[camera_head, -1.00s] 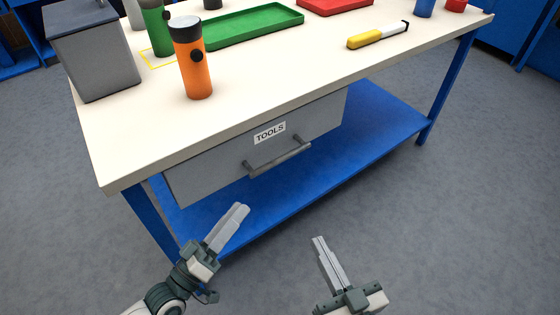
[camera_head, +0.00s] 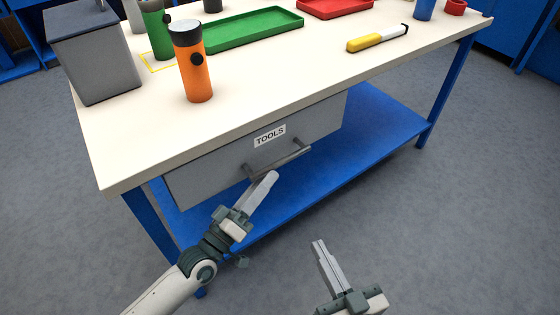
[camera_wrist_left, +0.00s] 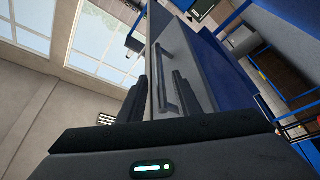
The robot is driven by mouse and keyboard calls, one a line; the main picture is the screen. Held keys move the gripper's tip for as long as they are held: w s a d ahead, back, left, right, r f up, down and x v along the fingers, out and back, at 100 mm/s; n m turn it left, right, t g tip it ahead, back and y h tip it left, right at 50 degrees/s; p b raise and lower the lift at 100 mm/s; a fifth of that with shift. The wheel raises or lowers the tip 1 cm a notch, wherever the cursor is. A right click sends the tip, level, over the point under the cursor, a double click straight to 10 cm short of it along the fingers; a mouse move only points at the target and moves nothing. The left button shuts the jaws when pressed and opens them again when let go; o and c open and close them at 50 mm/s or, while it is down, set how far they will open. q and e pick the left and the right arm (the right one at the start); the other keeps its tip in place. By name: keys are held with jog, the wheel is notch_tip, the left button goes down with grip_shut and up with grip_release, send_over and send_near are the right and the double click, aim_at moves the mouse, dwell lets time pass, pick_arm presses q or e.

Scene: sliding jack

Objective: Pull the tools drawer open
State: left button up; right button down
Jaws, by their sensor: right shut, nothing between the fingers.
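The grey drawer (camera_head: 210,170) under the tabletop carries a TOOLS label (camera_head: 269,136) and a bar handle (camera_head: 280,160). It looks closed. My left gripper (camera_head: 270,177) is just below and in front of the handle's left part. In the left wrist view, its two dark fingers (camera_wrist_left: 160,98) stand apart, with the handle (camera_wrist_left: 164,80) showing between and beyond them. I cannot tell whether they touch it. My right gripper (camera_head: 319,243) is shut and empty, out over the floor in front of the table.
A blue lower shelf (camera_head: 370,135) lies below the drawer.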

aim_at(280, 161)
pick_arm(q)
jog(key=x, duration=0.6)
jog(key=shift+w+d, duration=0.2)
jog(key=shift+w, duration=0.05)
grip_shut()
